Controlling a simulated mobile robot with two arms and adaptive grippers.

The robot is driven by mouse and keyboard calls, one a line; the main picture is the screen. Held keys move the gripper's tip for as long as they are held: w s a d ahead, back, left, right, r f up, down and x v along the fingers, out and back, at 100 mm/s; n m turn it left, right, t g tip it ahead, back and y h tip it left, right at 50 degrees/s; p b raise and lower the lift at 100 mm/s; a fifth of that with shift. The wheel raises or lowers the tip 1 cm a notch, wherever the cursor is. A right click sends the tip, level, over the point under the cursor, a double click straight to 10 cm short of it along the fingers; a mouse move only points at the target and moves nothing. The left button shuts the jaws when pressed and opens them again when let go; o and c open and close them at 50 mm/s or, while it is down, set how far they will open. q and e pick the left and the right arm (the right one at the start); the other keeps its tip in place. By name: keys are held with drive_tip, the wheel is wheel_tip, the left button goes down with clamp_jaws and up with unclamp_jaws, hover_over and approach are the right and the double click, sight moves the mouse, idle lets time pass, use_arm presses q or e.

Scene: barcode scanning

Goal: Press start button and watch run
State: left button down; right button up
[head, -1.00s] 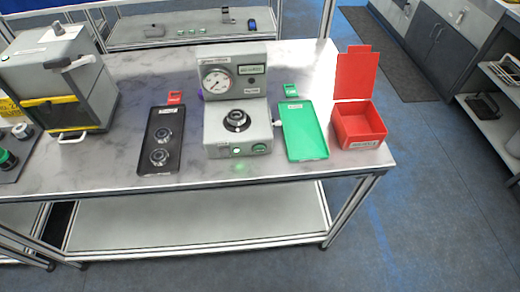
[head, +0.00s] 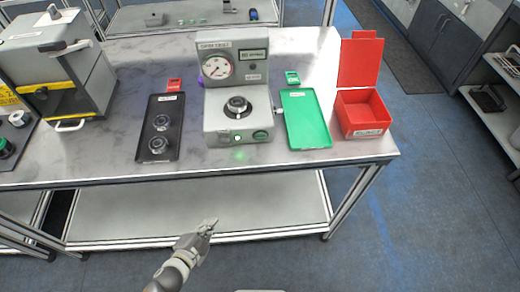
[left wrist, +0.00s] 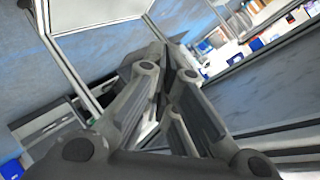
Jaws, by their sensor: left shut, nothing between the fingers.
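A grey test machine (head: 222,118) with a round gauge (head: 217,67) and a small display (head: 252,56) stands on the table. A dark round part (head: 237,107) sits on its top. Its front face has a lit white-green button (head: 237,139) and a green button (head: 261,135). A green glow lies on the table before it. My left gripper (head: 212,224) is low, in front of the table's front edge and below the tabletop, apart from the machine. It is shut and empty; its fingers meet in the left wrist view (left wrist: 168,62). My right gripper is not in view.
A black tray (head: 160,105) with two round parts lies left of the machine. A green tray (head: 306,130) and an open red box (head: 373,127) are to the right. A grey cabinet (head: 55,60) stands at far left. Bare tabletop (head: 105,150) shows between cabinet and black tray.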

sight(261, 137)
use_arm(q)
drive_tip(key=d+r+m+t+h, duration=0.1)
drive_tip(key=d+r+m+h, duration=0.1)
drive_tip(key=r, duration=0.6)
drive_tip(key=d+r+m+h, duration=0.2)
drive_tip(key=d+r+m, duration=0.2)
drive_tip(key=r, duration=0.4)
drive_tip(key=d+r+m+t+h+b, duration=0.1)
drive_tip(key=d+r+m+h, duration=0.2)
drive_tip(key=r, duration=0.5)
drive_tip(key=shift+d+r+m+t, duration=0.35)
drive_tip(key=shift+d+m, duration=0.25)
drive_tip(key=shift+m, duration=0.3)
drive_tip(key=shift+w, duration=0.15)
drive_tip(key=p+x, duration=0.3)
drive_tip(key=x, duration=0.7)
drive_tip(key=shift+w+d+r+p, duration=0.15)
drive_tip(key=shift+w+p, duration=0.05)
drive_tip(key=shift+p, duration=0.1)
drive_tip(key=shift+w+a, duration=0.2)
drive_tip(key=shift+w, duration=0.95)
drive_tip(key=shift+w+a+f, duration=0.15)
drive_tip(key=shift+w+f, duration=0.05)
drive_tip(key=shift+w, duration=0.4)
